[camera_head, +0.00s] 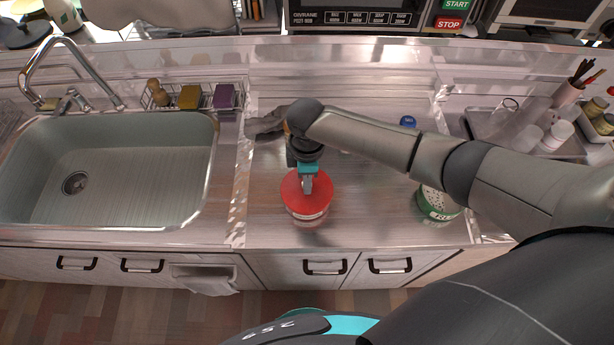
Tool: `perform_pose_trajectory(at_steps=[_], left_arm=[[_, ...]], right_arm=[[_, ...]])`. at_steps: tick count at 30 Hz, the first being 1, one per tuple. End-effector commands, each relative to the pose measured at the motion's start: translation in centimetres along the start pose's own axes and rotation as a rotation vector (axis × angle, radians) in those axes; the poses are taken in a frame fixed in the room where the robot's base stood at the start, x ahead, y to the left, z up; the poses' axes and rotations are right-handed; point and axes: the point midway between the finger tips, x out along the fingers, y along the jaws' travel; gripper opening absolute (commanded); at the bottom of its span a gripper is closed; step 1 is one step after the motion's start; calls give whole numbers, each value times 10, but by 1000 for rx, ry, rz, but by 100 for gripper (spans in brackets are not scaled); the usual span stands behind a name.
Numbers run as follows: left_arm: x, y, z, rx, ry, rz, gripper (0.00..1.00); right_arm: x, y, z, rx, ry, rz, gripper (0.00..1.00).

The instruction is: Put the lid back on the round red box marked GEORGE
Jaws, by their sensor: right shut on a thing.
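The round red lid (291,194) shows as a red disc on the steel counter, in the middle of the view. The round box (307,215) shows just beneath its front edge as a pale and red band. I cannot read any marking on it, and I cannot tell whether the lid touches the box or is slightly above it. My right gripper (307,188) comes down from above and is shut on the lid near its middle. The fingers hide part of the lid. My left gripper is not in view.
A green and white canister (437,203) stands to the right, partly behind my right arm. A blue-capped item (407,121) is behind the arm. The sink (120,165) lies left. A tray (483,122) holds cups at right. The counter left of the box is clear.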

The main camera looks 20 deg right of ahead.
Motion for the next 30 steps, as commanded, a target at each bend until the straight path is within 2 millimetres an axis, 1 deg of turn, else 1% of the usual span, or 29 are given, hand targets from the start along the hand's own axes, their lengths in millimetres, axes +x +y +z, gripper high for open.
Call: perform_pose_trajectory(at_steps=[11, 23, 30], left_arm=[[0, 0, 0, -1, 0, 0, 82], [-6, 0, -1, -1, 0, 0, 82], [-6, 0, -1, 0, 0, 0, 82]], right_arm=[[0, 0, 0, 0, 1, 0, 0], [0, 0, -1, 0, 1, 0, 0], [1, 0, -1, -1, 1, 0, 0]])
